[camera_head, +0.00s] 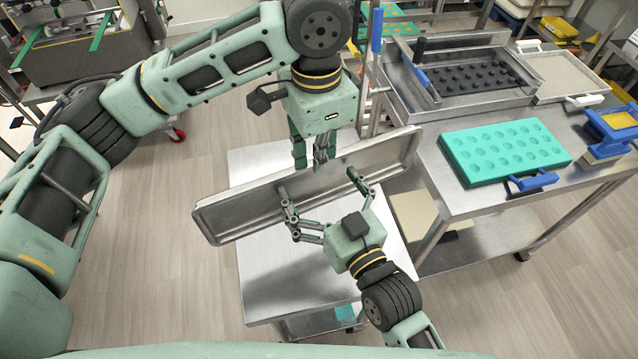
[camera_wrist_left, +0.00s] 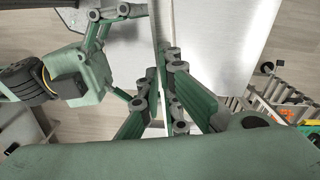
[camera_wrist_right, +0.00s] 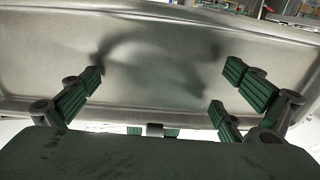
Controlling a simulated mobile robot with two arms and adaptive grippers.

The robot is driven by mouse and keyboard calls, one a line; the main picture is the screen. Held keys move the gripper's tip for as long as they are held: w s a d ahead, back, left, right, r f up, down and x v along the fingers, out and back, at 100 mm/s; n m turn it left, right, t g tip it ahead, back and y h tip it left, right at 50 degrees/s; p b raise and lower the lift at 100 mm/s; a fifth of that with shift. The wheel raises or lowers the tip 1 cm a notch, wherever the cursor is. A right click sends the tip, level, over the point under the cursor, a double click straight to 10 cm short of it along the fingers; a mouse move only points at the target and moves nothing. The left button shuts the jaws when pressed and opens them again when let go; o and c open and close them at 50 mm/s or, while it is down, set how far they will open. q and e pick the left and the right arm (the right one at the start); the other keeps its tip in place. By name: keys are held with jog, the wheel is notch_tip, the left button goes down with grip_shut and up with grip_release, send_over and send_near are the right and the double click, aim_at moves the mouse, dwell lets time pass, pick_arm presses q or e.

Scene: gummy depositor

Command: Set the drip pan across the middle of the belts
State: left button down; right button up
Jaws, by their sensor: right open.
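The drip pan (camera_head: 238,212) is a long, shallow grey metal tray, tilted on its long side above a steel cart. My left gripper (camera_head: 313,158) comes down on its upper long edge near the middle. In the left wrist view the pan (camera_wrist_left: 163,30) shows as a thin strip between the closed-in fingers (camera_wrist_left: 162,80). My right gripper (camera_head: 318,186) is open in front of the pan's broad face, fingers spread toward it. In the right wrist view that face (camera_wrist_right: 150,55) fills the upper part; whether the fingertips touch it is unclear. I cannot clearly identify the belts.
The steel cart top (camera_head: 275,285) below the pan is mostly clear. A steel table at right carries a teal mold (camera_head: 505,152), a framed black mold (camera_head: 470,78) and a blue-and-yellow tool (camera_head: 610,130). A machine with green strips (camera_head: 75,50) stands at upper left. Floor is open between.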

jog(key=shift+c, duration=0.5)
jog(key=shift+a, duration=0.1)
jog(key=c, duration=1.7)
grip_shut()
jog(key=o, duration=1.8)
grip_release()
jog(key=shift+s, duration=0.15)
